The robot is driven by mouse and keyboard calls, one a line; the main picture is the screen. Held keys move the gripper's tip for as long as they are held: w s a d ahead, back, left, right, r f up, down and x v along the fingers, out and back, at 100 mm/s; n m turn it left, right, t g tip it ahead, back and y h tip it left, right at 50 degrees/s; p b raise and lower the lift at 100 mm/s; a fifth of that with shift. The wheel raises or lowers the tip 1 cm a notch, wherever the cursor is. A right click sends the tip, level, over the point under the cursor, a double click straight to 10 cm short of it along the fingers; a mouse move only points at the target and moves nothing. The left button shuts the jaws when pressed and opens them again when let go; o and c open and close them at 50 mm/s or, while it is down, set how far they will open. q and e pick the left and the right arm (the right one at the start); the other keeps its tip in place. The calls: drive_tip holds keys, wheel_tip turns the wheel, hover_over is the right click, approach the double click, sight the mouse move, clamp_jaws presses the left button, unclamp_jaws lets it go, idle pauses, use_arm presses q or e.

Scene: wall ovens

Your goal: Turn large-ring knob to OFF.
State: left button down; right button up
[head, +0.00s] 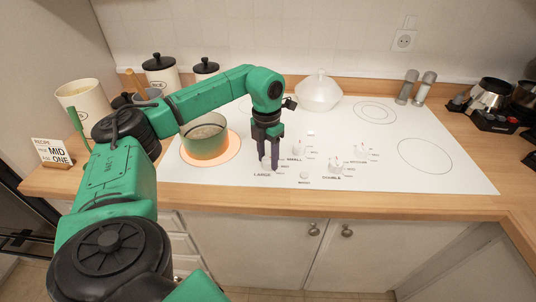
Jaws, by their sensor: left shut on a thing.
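My left gripper (269,162) reaches down from above onto the white cooktop (235,180) at its front. Its fingers are shut on the large-ring knob (266,163), just above the printed word LARGE. The fingers hide most of this knob, so I cannot read its setting. A green pot (206,146) with a pale top stands on the front left ring (235,151), which glows orange. My right gripper is not in view.
A white lidded dish (319,92) and two shakers (415,88) stand behind. A recipe card (50,152) stands at left.

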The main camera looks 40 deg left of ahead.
use_arm(q)
drive_tip(key=n+p, duration=0.1)
drive_tip(key=n, duration=0.3)
drive_tip(key=shift+r, duration=0.2)
drive_tip(key=n+p, duration=0.1)
drive_tip(key=n, duration=0.3)
drive_tip(key=shift+w, duration=0.1)
drive_tip(key=n, duration=0.4)
drive_tip(key=shift+p, duration=0.35)
drive_tip(key=shift+n, duration=1.8)
drive_tip(key=shift+c, duration=1.8)
unclamp_jaws()
